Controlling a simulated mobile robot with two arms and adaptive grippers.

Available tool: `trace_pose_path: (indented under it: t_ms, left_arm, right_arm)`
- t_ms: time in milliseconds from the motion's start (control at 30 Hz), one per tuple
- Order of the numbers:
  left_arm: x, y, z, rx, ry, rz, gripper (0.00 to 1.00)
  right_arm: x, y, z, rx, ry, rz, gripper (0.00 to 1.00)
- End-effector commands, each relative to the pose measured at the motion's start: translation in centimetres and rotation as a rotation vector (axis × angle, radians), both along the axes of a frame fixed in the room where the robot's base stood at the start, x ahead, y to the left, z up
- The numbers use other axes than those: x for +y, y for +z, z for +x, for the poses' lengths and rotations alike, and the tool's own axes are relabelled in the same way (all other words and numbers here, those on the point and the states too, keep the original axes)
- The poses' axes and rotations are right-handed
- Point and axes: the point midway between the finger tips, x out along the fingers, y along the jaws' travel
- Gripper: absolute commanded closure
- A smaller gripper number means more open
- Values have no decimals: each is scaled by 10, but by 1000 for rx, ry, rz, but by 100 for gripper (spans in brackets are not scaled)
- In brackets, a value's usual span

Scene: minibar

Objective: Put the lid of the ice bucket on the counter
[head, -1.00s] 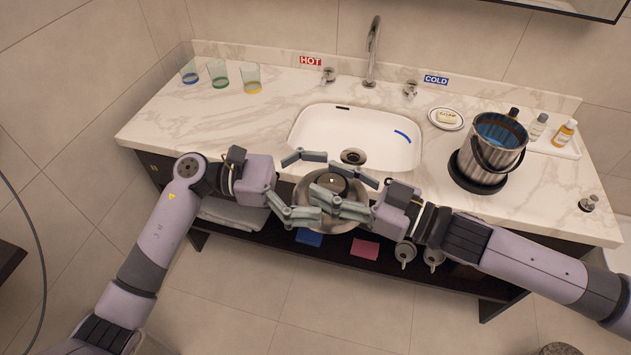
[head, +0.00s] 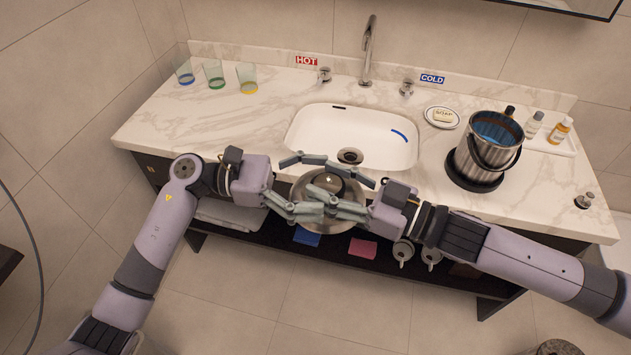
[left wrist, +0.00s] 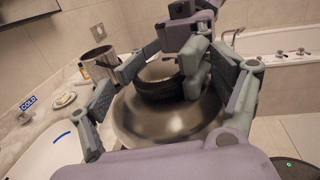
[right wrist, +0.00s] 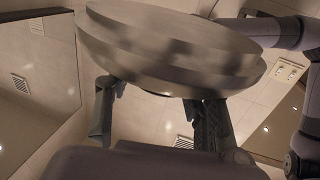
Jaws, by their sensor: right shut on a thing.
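The lid (head: 330,227) is a round metal disc with a dark ring and knob, held in the air in front of the sink. My right gripper (head: 350,190) is shut on its knob, though the exact contact is partly hidden. The lid also fills the middle of the left wrist view (left wrist: 165,125) and the top of the right wrist view (right wrist: 170,45). My left gripper (head: 318,183) is open, its fingers spread on either side of the lid. The lidless ice bucket (head: 484,155) stands upright on a dark base on the right of the counter (head: 225,120).
The sink (head: 352,136) lies just behind the grippers. Several glasses (head: 214,74) stand at the counter's back left, leaving bare counter before them. A soap dish (head: 441,117) and a bottle tray (head: 565,148) are at the right. The faucet (head: 367,50) rises behind the sink.

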Motion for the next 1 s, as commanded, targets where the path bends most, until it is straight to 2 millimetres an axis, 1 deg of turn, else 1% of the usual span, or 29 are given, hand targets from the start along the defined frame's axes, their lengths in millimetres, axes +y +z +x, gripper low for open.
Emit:
trace_pose_path:
  t_ms: [33, 200, 500, 633, 767, 1000]
  left_arm:
    - [0, -1, 0, 1, 1, 2, 10]
    - [0, -1, 0, 2, 0, 1, 0]
    - [1, 0, 0, 2, -1, 1, 0]
    - [6, -1, 0, 3, 0, 2, 0]
    - [23, -1, 2, 4, 1, 3, 0]
    - [69, -1, 5, 4, 1, 4, 0]
  right_arm:
    - [0, 2, 0, -3, 2, 3, 84]
    - [0, 1, 1, -3, 0, 1, 84]
    - [-1, 1, 1, -3, -2, 0, 84]
    - [-1, 1, 1, -4, -2, -2, 84]
    - [-1, 1, 1, -4, -2, -2, 84]
    - [-1, 1, 1, -4, -2, -2, 84]
